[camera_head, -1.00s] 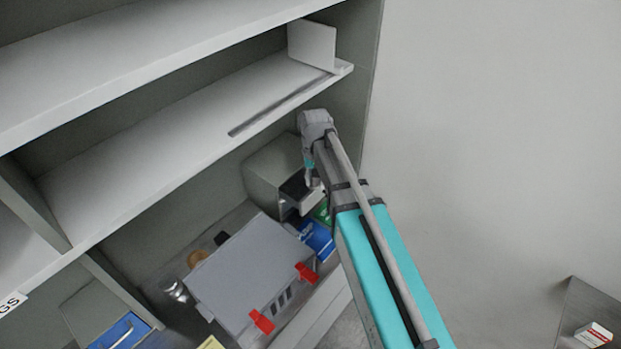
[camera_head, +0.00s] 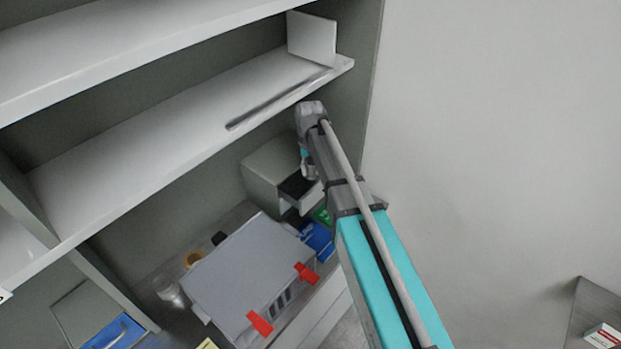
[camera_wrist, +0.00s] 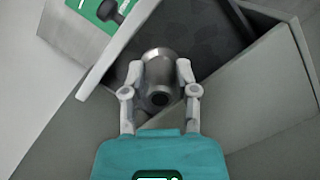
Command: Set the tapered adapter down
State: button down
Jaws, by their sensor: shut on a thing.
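The tapered adapter (camera_wrist: 159,70) is a grey metal piece with a dark round hole, seen in the wrist view. My gripper (camera_wrist: 160,80) is shut on it, with one finger on each side. The adapter is over an open drawer (camera_wrist: 206,35) with a dark inside, near the drawer's light front edge. I cannot tell whether it touches the drawer floor. In the head view my arm covers part of the drawer (camera_head: 297,187), which sticks out of a small grey cabinet (camera_head: 262,172), and the adapter cannot be made out there.
A grey case with red latches (camera_head: 250,275) stands left of the cabinet. A blue object (camera_head: 318,240) and a green one (camera_head: 321,215) lie below the drawer. A shelf (camera_head: 190,130) runs above. A wall is to the right.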

aim_at(310, 177)
notch_tip(310, 177, down, 4)
jog(key=b, duration=0.3)
jog(key=shift+r, duration=0.25)
jog(key=shift+w+f+b, duration=0.25)
jog(key=shift+b, duration=0.25)
jog(key=shift+f+b, duration=0.6)
jog(key=shift+c, duration=1.9)
grip_release()
jog(key=shift+r, duration=0.15)
jog(key=r+p, duration=0.2)
jog(key=p, duration=0.1)
jog(key=r+p, duration=0.2)
jog(key=r, duration=0.1)
jog(key=w+r+p, duration=0.1)
jog(key=r+p, duration=0.2)
jog(key=shift+r+p, duration=0.2)
jog(key=shift+p, duration=0.15)
